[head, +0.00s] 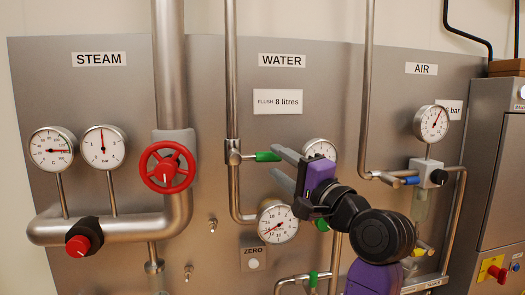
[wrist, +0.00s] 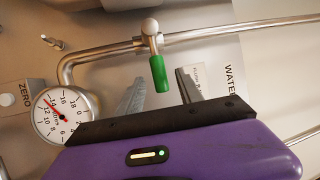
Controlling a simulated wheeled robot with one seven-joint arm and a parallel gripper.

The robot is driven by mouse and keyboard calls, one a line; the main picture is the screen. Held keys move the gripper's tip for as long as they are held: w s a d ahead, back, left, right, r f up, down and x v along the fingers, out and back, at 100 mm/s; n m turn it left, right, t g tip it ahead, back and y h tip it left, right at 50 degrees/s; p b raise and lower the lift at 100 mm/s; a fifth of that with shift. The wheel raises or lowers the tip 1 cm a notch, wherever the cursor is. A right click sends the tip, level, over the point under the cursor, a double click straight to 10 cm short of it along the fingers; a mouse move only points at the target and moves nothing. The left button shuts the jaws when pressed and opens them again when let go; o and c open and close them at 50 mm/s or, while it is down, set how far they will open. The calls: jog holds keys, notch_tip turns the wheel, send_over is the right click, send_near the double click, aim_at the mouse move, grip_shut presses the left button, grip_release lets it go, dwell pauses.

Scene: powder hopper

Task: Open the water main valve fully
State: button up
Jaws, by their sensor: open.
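The water main valve (head: 235,157) sits on the vertical pipe under the WATER label. Its green lever handle (head: 267,156) points sideways to the right, across the pipe. My gripper (head: 276,160) is open, its fingers reaching left toward the handle end. In the wrist view the green handle (wrist: 159,75) appears between the two fingertips of my gripper (wrist: 161,77), with a gap on each side. I cannot tell how deep the handle lies between the fingers; no contact shows.
A round gauge (head: 277,221) is below my gripper, and another gauge (head: 319,150) is partly behind it. The red steam wheel (head: 167,167) is to the left. The air valve's blue handle (head: 411,180) is to the right. Another green handle (head: 313,279) is lower down.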

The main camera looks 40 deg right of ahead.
aim_at(255, 156)
jog(key=p+x, duration=0.1)
jog(key=x, duration=0.6)
jog(key=shift+w, duration=0.15)
grip_shut()
dwell(1.2)
